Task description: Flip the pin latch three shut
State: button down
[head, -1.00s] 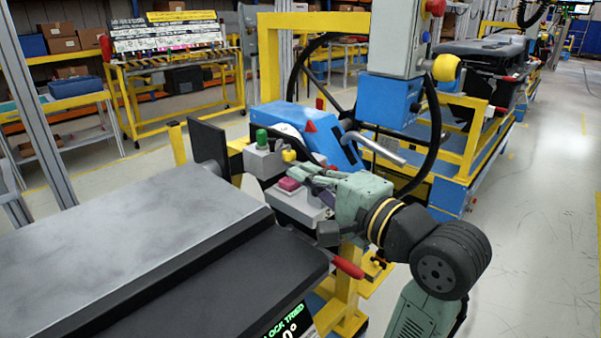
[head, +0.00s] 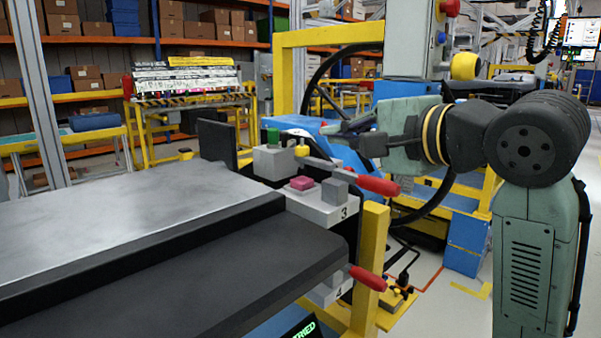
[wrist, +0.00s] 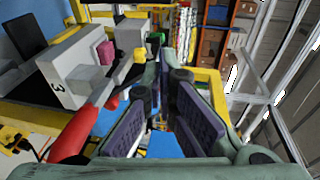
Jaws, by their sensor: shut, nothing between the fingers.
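Pin latch three is a pale grey block (head: 325,208) marked "3", at the right end of the dashboard module (head: 150,215). Its lever ends in a red handle (head: 378,186) that points right, outward from the module. In the wrist view the red handle (wrist: 75,137) is at lower left, with the "3" block (wrist: 75,72) above it. A magenta block (head: 302,183) and a yellow knob (head: 302,150) sit on the latch. My gripper (head: 338,130) is shut and empty, above and behind the red handle. In the wrist view its fingers (wrist: 162,68) are right of the handle, seemingly apart from it.
A second latch with a red handle (head: 368,278) is below, marked "4". A yellow post (head: 370,245) stands close by on the right. A blue machine (head: 305,125) and a yellow frame (head: 325,38) are behind. Open floor lies at the right.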

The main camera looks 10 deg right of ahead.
jog(key=h+b, duration=0.1)
jog(key=b, duration=0.1)
jog(key=m+h+b, duration=0.1)
jog(key=b, duration=0.1)
jog(key=shift+s+d+f+m+g+b, duration=0.1)
jog(key=shift+d+f+m+g+b, duration=0.1)
jog(key=shift+m+g+b, duration=0.15)
jog(key=shift+r+h, duration=0.15)
jog(key=shift+h, duration=0.15)
jog(key=x, duration=0.9)
jog(key=r+x, duration=0.1)
jog(key=x, duration=0.3)
jog(key=shift+w+a, duration=0.25)
jog(key=shift+w, duration=0.25)
jog(key=shift+a, duration=0.1)
jog(key=shift+a, duration=0.25)
